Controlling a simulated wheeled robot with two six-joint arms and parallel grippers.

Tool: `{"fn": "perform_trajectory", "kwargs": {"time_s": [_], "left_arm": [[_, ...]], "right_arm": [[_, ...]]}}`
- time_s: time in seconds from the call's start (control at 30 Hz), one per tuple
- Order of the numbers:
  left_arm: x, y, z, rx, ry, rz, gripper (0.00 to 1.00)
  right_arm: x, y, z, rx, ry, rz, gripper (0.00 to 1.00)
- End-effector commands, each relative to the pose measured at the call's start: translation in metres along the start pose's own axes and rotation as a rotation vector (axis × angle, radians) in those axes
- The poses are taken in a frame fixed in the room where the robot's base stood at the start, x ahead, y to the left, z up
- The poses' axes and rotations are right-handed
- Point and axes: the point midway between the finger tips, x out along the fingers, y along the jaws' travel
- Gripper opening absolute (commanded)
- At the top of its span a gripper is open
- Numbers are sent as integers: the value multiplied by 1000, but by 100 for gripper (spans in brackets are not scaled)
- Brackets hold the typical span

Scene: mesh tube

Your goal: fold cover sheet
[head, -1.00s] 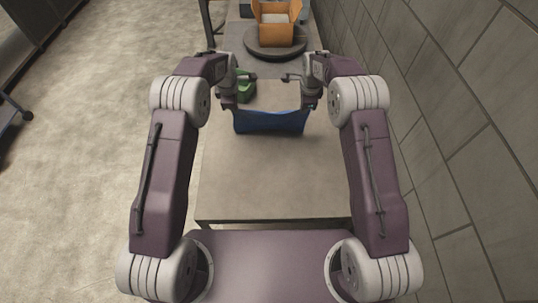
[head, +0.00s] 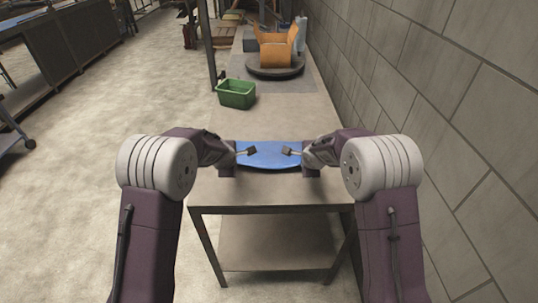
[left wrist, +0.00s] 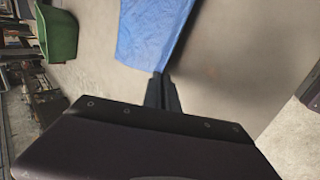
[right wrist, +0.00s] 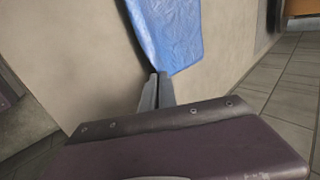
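The blue cover sheet (head: 268,158) spans between my two grippers over the near part of the table (head: 262,188). Its near edge bows down slightly in the middle. My left gripper (head: 230,171) is at the sheet's left near corner. In the left wrist view its fingers (left wrist: 160,80) are together at the tip of the sheet (left wrist: 150,35). My right gripper (head: 309,171) is at the right near corner. In the right wrist view its fingers (right wrist: 158,80) are together on the sheet's corner (right wrist: 168,35). I cannot tell whether the sheet's underside touches the table.
A green bin (head: 236,95) stands at the table's left edge, beyond the sheet. Further back, an orange open box (head: 277,52) sits on a dark round turntable (head: 275,72). A block wall (head: 430,90) runs along the right side.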

Motion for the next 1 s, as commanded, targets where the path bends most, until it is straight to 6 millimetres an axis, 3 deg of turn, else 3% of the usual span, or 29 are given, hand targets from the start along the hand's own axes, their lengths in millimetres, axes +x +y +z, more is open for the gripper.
{"fn": "perform_trajectory", "kwargs": {"time_s": [0.63, 0.77, 0.8, 1.0], "left_arm": [[7, -7, 0, -1, 1, 30, 0], [7, -7, 0, -1, 2, 30, 36], [7, -6, 0, -1, 2, 30, 40], [7, -6, 0, -1, 2, 30, 40]], "right_arm": [[7, 6, 0, 1, 1, -30, 0], [7, 6, 0, 1, 2, -30, 36], [7, 6, 0, 1, 2, -30, 40], [7, 6, 0, 1, 2, -30, 40]]}}
